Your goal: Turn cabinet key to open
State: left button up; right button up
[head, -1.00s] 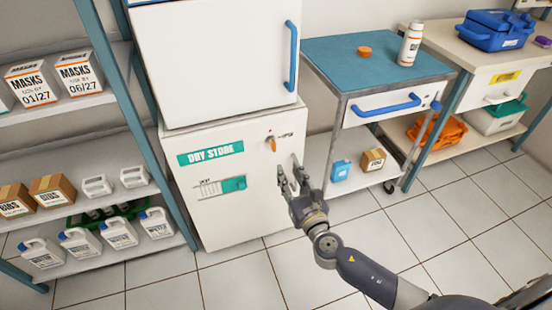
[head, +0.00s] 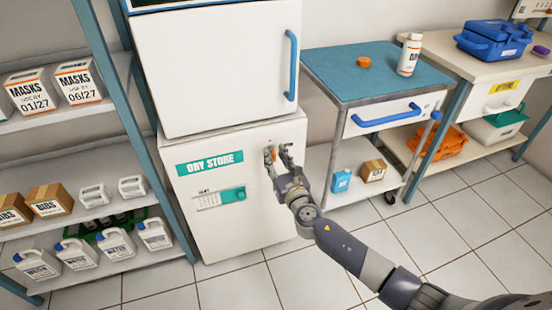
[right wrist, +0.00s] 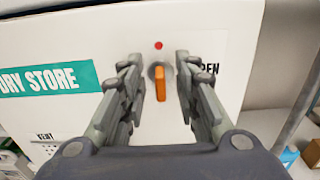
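The white DRY STORE cabinet (head: 232,225) stands low on the floor. Its orange key (right wrist: 160,84) sits in a round lock at the upper right of the door, its handle hanging straight down. In the head view the key (head: 271,154) is partly hidden by my fingers. My right gripper (right wrist: 159,68) is open, with one finger on each side of the key and a gap to it on both sides. In the head view my right gripper (head: 279,157) is at the lock. My left gripper is not in view.
A red dot (right wrist: 158,45) is above the lock, and a partly hidden OPEN label (right wrist: 209,69) is at its right. A teal slider (head: 233,194) is lower on the door. A shelf rack (head: 120,93) stands at left, and a blue-topped cart (head: 330,60) at right.

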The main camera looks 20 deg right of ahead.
grip_shut()
